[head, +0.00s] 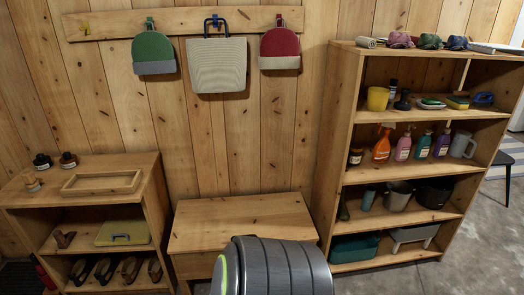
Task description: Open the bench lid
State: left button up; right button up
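The wooden bench (225,222) stands against the planked wall at the bottom middle of the head view. Its flat pine lid (240,208) lies shut on top. A grey ribbed cylinder with a green glowing ring, which looks like part of my own body, covers the bench's front right and the lid's front edge there. Neither of my grippers shows in the head view.
A low shelf (108,188) with an empty wooden frame (102,182), jars and shoes stands left of the bench. A tall shelf (342,120) with bottles, pots and bins stands close on the right. Above hang a green hat (152,48), a beige bag (217,68) and a red hat (280,45).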

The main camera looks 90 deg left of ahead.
aim_at(206, 224)
jog(key=u, duration=2.95)
